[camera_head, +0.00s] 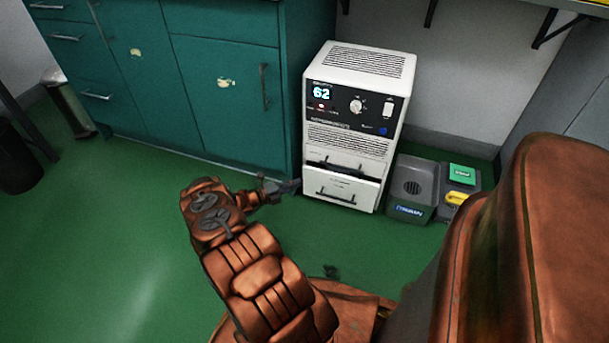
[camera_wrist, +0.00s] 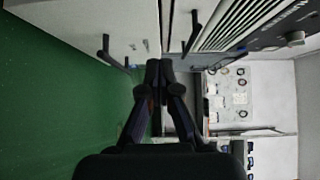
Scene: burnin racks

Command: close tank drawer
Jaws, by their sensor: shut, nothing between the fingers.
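The white dehumidifier-like unit (camera_head: 352,115) stands on the floor with a lit display reading 62. Its tank drawer (camera_head: 340,188), low on the front, stands out a little, with a dark gap along its top edge and a dark handle on its face. In the wrist view, turned sideways, the drawer front (camera_wrist: 80,22) shows at upper left with its handle (camera_wrist: 112,52). My gripper (camera_head: 292,187) is at the left of the drawer, shut and empty. Its closed fingertips (camera_wrist: 159,66) are near the drawer in the wrist view; contact cannot be told.
Teal cabinets (camera_head: 225,85) stand directly left of the unit. A grey bin-like box (camera_head: 413,188) and a box with a green top (camera_head: 461,174) stand at its right. A dark bin (camera_head: 15,160) is at far left. The green floor in front is mostly clear.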

